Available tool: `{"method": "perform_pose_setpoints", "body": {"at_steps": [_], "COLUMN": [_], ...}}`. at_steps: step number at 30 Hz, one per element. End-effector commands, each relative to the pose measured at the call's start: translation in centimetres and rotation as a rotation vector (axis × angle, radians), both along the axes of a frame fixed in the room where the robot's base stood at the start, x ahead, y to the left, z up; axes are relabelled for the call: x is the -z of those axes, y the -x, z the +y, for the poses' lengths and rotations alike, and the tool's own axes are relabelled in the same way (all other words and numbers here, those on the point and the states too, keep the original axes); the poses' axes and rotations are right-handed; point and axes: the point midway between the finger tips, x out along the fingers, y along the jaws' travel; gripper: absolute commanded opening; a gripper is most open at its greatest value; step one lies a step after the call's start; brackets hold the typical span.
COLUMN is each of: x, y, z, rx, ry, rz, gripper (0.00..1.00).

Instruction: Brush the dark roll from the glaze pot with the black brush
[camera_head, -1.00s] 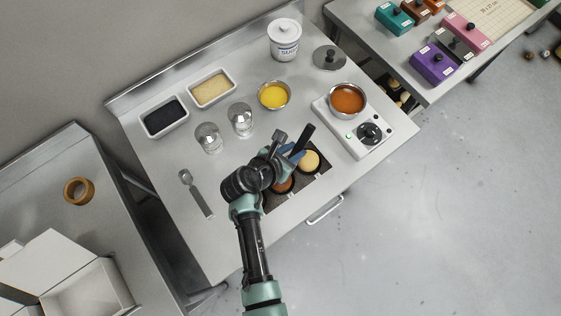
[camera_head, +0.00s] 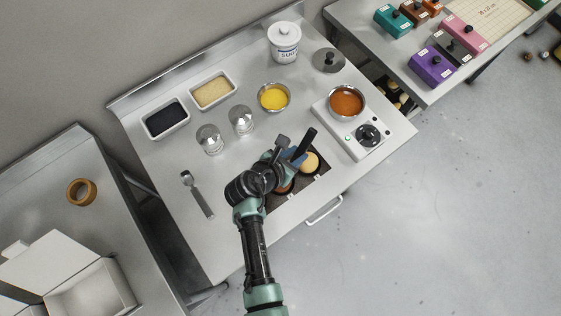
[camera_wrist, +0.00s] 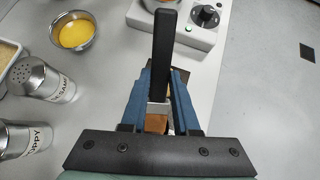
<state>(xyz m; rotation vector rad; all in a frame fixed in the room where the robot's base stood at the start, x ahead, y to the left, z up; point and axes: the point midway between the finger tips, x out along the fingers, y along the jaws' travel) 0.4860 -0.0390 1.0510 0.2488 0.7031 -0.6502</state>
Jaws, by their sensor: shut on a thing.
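My gripper (camera_head: 291,158) is shut on the black brush (camera_head: 305,144) and holds it over the dark mat with the rolls. In the wrist view, the brush's black handle (camera_wrist: 166,50) rises between the blue fingers, with a pale ferrule (camera_wrist: 158,108) below. A brown patch shows beneath the ferrule; I cannot tell whether it is bristles or roll. The dark roll (camera_head: 285,187) is mostly hidden under my arm. A pale roll (camera_head: 309,162) sits beside it. The glaze pot (camera_head: 347,102), holding orange-brown glaze, stands on the white hotplate. Whether the bristles touch a roll is hidden.
Two shakers (camera_head: 241,119), a bowl of yellow liquid (camera_head: 273,97), seed trays (camera_head: 213,91), a white lidded jar (camera_head: 284,42) and a grey lid (camera_head: 328,60) stand behind. A grey-handled tool (camera_head: 198,195) lies left.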

Motion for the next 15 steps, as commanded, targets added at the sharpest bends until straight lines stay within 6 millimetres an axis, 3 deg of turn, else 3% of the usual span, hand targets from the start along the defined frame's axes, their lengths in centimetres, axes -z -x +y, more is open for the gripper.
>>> {"method": "perform_pose_setpoints", "body": {"at_steps": [7,15], "x": [-0.2,-2.7], "y": [0.0,0.0], "z": [0.0,0.0], "rx": [0.000,0.001], "ry": [0.001,0.000], "rz": [-0.001,-0.001], "gripper": [0.00,0.00]}}
